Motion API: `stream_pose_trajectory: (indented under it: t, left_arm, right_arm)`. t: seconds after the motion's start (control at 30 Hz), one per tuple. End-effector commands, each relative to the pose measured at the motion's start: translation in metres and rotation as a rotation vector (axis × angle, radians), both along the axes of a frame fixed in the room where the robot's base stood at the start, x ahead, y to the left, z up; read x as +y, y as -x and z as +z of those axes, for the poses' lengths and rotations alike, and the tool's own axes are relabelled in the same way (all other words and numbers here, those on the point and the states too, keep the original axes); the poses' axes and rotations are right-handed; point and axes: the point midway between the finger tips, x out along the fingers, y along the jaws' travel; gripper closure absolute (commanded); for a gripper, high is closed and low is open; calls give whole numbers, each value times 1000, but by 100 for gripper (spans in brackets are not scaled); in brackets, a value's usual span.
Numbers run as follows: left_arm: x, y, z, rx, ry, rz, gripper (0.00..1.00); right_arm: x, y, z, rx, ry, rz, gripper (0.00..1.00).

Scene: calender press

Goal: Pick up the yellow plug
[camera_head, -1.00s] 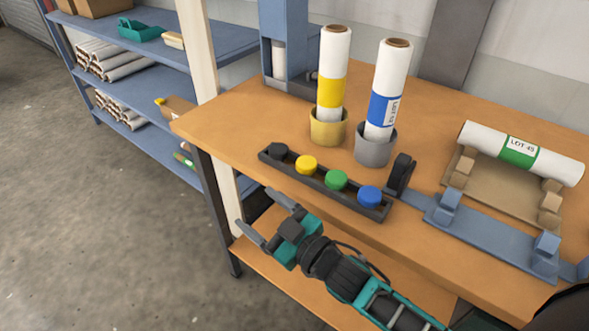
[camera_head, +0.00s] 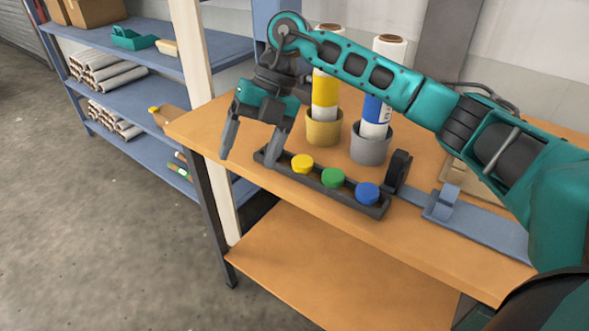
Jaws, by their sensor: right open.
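The yellow plug (camera_head: 303,163) sits in a dark narrow tray (camera_head: 350,200) on the workbench, in a row with a green plug (camera_head: 333,177) and a blue plug (camera_head: 368,193). My right gripper (camera_head: 248,160) points down at the tray's left end, its two fingers spread with nothing seen between them. It is to the left of the yellow plug and apart from it in the picture. Its right finger covers the spot where a black plug stood earlier. My left gripper is out of view.
Behind the tray, a yellow-banded roll (camera_head: 325,95) stands in a tan cup (camera_head: 323,132) and a blue-banded roll (camera_head: 390,55) in a grey cup (camera_head: 370,149). My right arm crosses in front of them. A blue bracket (camera_head: 470,215) lies at right.

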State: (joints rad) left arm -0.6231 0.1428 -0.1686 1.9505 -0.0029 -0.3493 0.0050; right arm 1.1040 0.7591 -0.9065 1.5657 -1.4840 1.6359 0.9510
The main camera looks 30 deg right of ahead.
Motion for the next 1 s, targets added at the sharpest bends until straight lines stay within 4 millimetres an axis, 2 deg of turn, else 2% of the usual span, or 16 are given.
stream_pose_trajectory:
  t: [0.03, 0.1, 0.2, 0.3, 0.43, 0.7, 1.0]
  left_arm:
    - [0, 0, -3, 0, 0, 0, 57]
    - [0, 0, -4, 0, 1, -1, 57]
    - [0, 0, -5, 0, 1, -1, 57]
    - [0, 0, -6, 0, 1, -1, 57]
    - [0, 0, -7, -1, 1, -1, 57]
    - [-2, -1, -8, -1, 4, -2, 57]
    - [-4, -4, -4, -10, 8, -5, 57]
  right_arm:
    - [-29, -8, 12, -16, 115, -49, 24]
    - [-65, -14, 27, -18, 254, -121, 24]
    - [-102, -16, 46, -18, 396, -213, 24]
    - [-123, -15, 58, -14, 472, -271, 24]
    - [-131, -14, 53, -9, 503, -293, 24]
    - [-130, -13, 3, -9, 500, -289, 24]
    - [-128, -13, -23, -10, 498, -286, 24]
